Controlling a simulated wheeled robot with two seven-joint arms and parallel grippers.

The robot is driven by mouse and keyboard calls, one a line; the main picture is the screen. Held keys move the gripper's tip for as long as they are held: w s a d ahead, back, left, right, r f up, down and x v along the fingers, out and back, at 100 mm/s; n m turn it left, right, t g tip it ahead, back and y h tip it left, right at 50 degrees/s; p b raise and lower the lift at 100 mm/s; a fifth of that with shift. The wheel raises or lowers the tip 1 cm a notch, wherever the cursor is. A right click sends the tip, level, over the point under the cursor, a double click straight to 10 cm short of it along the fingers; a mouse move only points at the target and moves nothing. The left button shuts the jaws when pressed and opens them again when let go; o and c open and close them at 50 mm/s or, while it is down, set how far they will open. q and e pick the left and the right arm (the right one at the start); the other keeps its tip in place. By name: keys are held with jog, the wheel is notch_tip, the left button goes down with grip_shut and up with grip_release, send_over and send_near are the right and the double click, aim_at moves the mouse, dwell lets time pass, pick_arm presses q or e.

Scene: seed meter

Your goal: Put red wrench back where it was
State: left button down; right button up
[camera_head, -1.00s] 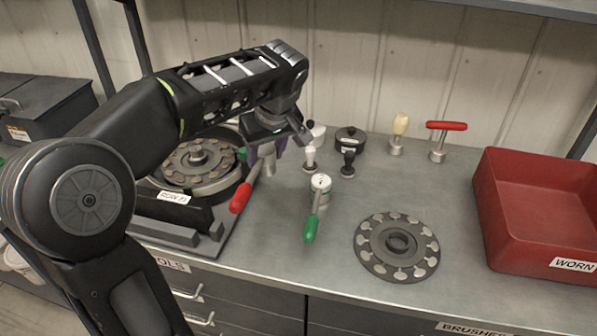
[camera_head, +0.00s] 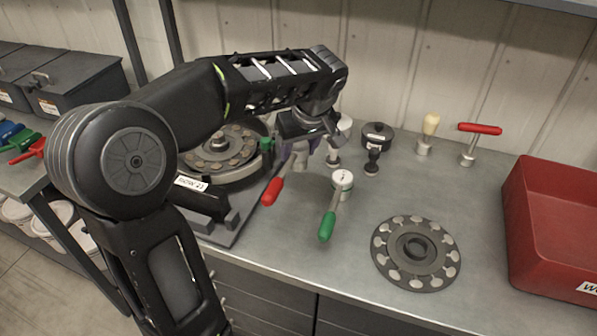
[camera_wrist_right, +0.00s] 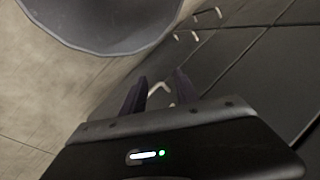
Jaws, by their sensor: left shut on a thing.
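My left gripper (camera_head: 302,148) is shut on the red wrench (camera_head: 273,190), over the bench between the round seed meter and the small standing tools. The wrench's red handle points down toward the front left; its other end is hidden at the fingers. Whether the wrench touches anything below is unclear. A similar green-handled tool (camera_head: 328,224) leans at a white-topped round holder (camera_head: 342,180) to the right. My right gripper (camera_wrist_right: 160,95) shows only in the right wrist view, its two dark fingers apart with nothing between them, away from the bench top.
The seed meter (camera_head: 222,150) sits at left on a dark base. A loose disc (camera_head: 416,254) lies on the bench (camera_head: 300,240), with a red bin (camera_head: 560,235) at right. A red T-handle (camera_head: 480,128), a cream-handled tool (camera_head: 431,123) and a black knob (camera_head: 377,134) stand behind.

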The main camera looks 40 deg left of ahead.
pick_arm(q)
jog(key=shift+f, duration=1.15)
jog(key=shift+f, duration=0.1)
jog(key=shift+f, duration=1.8)
jog(key=shift+f, duration=0.2)
jog(key=c, duration=0.7)
grip_release()
jog(key=shift+r, duration=0.15)
